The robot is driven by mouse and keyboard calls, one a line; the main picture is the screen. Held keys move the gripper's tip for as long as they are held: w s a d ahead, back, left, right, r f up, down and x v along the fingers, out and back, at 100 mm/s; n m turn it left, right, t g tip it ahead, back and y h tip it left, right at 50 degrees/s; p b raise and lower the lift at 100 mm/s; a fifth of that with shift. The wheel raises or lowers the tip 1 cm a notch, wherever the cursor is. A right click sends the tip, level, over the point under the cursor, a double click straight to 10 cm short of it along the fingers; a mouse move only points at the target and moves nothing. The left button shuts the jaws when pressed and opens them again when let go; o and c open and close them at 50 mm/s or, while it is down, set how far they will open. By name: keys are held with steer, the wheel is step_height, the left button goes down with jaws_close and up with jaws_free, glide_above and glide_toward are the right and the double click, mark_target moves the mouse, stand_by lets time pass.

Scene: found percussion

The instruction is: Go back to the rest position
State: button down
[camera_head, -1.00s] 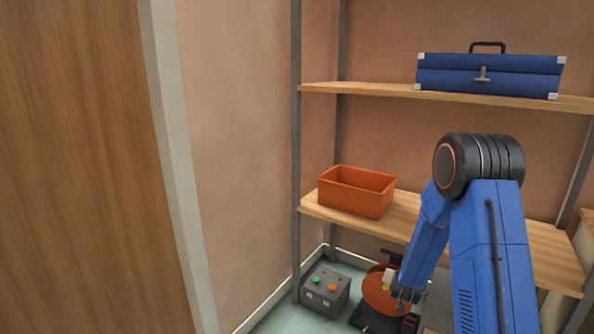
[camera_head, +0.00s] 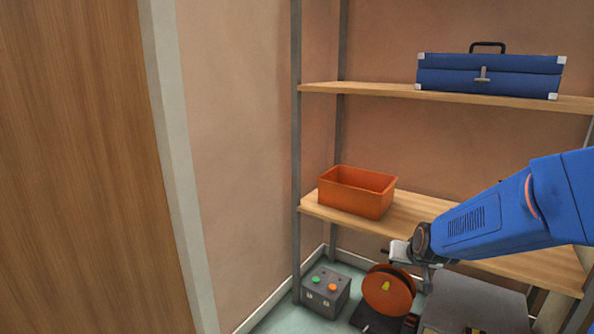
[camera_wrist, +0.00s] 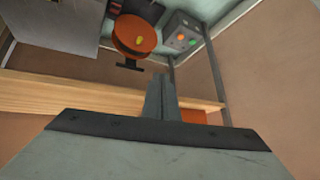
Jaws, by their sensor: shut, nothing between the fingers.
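My gripper shows in the wrist view (camera_wrist: 160,82) with its two fingers together and nothing between them. In the head view my blue arm reaches in from the right. The gripper (camera_head: 386,251) is small there, in front of the lower shelf's edge and just above the orange reel (camera_head: 388,291). It looks clear of the reel and holds nothing. The reel also shows at the top of the wrist view (camera_wrist: 134,36), which is upside down.
A grey box with green and orange buttons (camera_head: 325,292) stands left of the reel. An orange bin (camera_head: 356,192) is on the lower shelf (camera_head: 405,212). A blue case (camera_head: 490,76) is on the upper shelf (camera_head: 350,88). A grey case (camera_head: 475,303) stands at lower right.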

steer(key=s+r+n+g, duration=0.1)
steer(key=s+r, duration=0.1)
steer(key=s, duration=0.9)
steer(key=s+a+r+g, duration=0.1)
steer(key=s+r, duration=0.2)
steer(key=s, duration=0.8)
steer(key=s+r+n+g, duration=0.1)
steer(key=s+r, duration=0.2)
steer(key=s, duration=0.8)
steer(key=shift+a+n, duration=0.3)
steer(key=shift+a, duration=0.05)
steer(key=shift+w, duration=0.2)
